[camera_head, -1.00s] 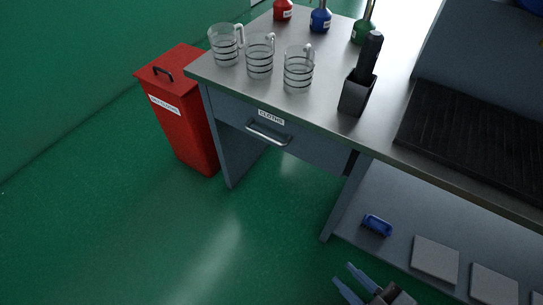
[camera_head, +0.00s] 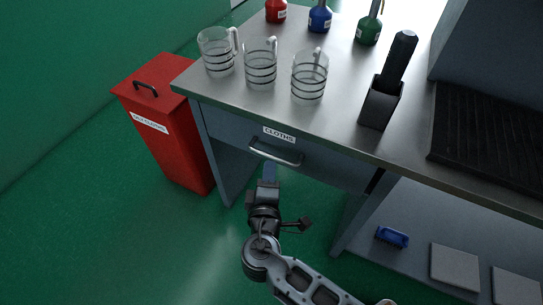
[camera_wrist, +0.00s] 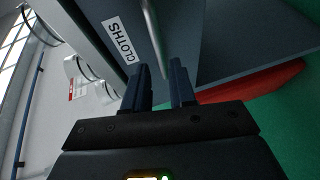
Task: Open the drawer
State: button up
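The drawer (camera_head: 330,168) labelled CLOTHS is under the left end of the bench, and its front looks flush and shut. Its silver bar handle (camera_head: 275,154) is on the front, below the label (camera_head: 279,134). My gripper (camera_head: 269,172) is just below and in front of the handle in the head view. In the wrist view its two dark blue fingers are apart, and my gripper (camera_wrist: 160,72) is open. The handle (camera_wrist: 154,38) runs toward the gap between the fingertips. I cannot tell whether a finger touches it.
A red lidded bin (camera_head: 165,125) stands left of the bench (camera_head: 225,92). Glass jugs (camera_head: 261,65), a black holder (camera_head: 380,104) and coloured bottles (camera_head: 320,18) are on top. A lower shelf with a blue brush (camera_head: 392,237) is at right. The green floor before the drawer is open.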

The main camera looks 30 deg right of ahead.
aim_at(271, 155)
jog(key=x, duration=0.7)
grip_shut()
dwell(0.4)
